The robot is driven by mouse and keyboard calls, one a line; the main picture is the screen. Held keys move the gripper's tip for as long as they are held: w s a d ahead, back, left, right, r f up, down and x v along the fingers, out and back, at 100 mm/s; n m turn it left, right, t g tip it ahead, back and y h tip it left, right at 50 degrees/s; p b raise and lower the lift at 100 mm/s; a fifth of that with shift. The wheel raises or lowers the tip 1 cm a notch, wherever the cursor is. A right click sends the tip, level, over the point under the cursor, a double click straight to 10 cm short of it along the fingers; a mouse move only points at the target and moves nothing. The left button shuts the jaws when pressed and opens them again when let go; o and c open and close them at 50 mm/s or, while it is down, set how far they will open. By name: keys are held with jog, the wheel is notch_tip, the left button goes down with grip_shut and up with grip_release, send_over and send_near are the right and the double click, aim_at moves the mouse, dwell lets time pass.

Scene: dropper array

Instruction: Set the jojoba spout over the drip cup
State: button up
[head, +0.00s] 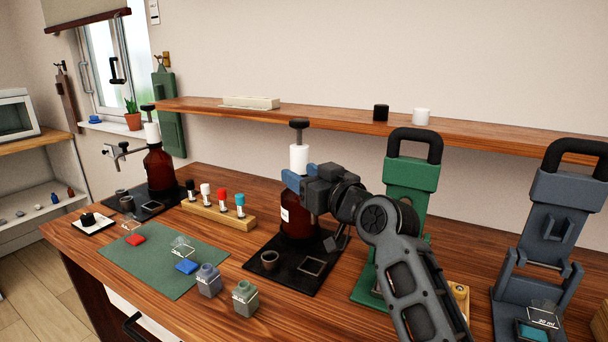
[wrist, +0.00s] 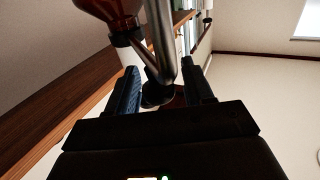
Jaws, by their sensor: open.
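Two brown pump bottles stand on black mats. I cannot read which is jojoba. My gripper (head: 300,184) is open at the upper part of the nearer bottle (head: 296,222), partly hiding it. In the wrist view a steel spout tube (wrist: 161,45) crosses between my open fingers (wrist: 160,88); whether they touch it I cannot tell. A brown bottle (wrist: 105,10) shows at the top there. A small dark cup (head: 269,261) stands on the nearer mat (head: 265,283), beside a square frame. The farther bottle (head: 159,170) has its spout (head: 118,151) pointing left, with a cup (head: 122,197) below.
A rack of colour-capped vials (head: 218,216) stands between the bottles. A green mat (head: 160,262) and two small jars (head: 245,299) lie at the front. A green press-like stand (head: 408,190) and a grey one (head: 553,220) stand to the right. A shelf (head: 340,117) runs behind.

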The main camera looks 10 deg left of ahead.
grip_shut()
dwell(0.5)
